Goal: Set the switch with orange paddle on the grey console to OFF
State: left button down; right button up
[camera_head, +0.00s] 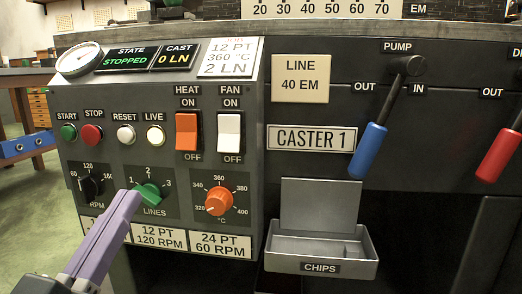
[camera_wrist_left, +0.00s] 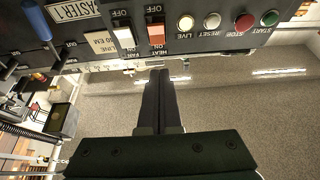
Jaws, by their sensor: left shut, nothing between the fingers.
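The grey console (camera_head: 155,88) fills the left and middle of the head view. Its switch with orange paddle (camera_head: 187,132) is labelled HEAT, with ON above and OFF below. I cannot clearly tell which way the paddle is tipped. It also shows upside down near the top of the left wrist view (camera_wrist_left: 156,32). My left gripper (camera_head: 131,200) is shut and empty, its purple fingers below and left of the orange paddle, overlapping the edge of the green LINES knob (camera_head: 150,192) in the picture. Contact cannot be told. My right gripper is not in view.
A white-paddled FAN switch (camera_head: 229,132) stands just right of the orange one. START, STOP, RESET and LIVE buttons (camera_head: 126,136) lie to the left. An orange temperature knob (camera_head: 219,202) is below. A chips tray (camera_head: 320,255) and blue-handled PUMP lever (camera_head: 370,150) are at right.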

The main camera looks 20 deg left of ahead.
aim_at(182, 149)
pick_arm(q)
jog(key=b+x, duration=0.1)
jog(key=x, duration=0.3)
jog(key=f+b+x, duration=0.1)
jog(key=b+x, duration=0.1)
jog(key=x, duration=0.2)
jog(key=w+f+b+x, duration=0.1)
jog(key=x, duration=0.3)
jog(key=shift+a+f+b, duration=0.1)
jog(key=shift+f+b, duration=0.15)
jog(key=shift+b, duration=0.1)
jog(key=shift+w+a, duration=0.1)
jog(key=shift+w, duration=0.3)
jog(key=b, duration=0.2)
jog(key=f+t+b, duration=0.1)
jog(key=b, duration=0.1)
jog(key=shift+w+a+f+b, duration=0.1)
jog(key=shift+w+f+b, duration=0.25)
jog(key=shift+w, duration=0.05)
jog(key=shift+r+p, duration=0.55)
jog(key=shift+r, duration=0.05)
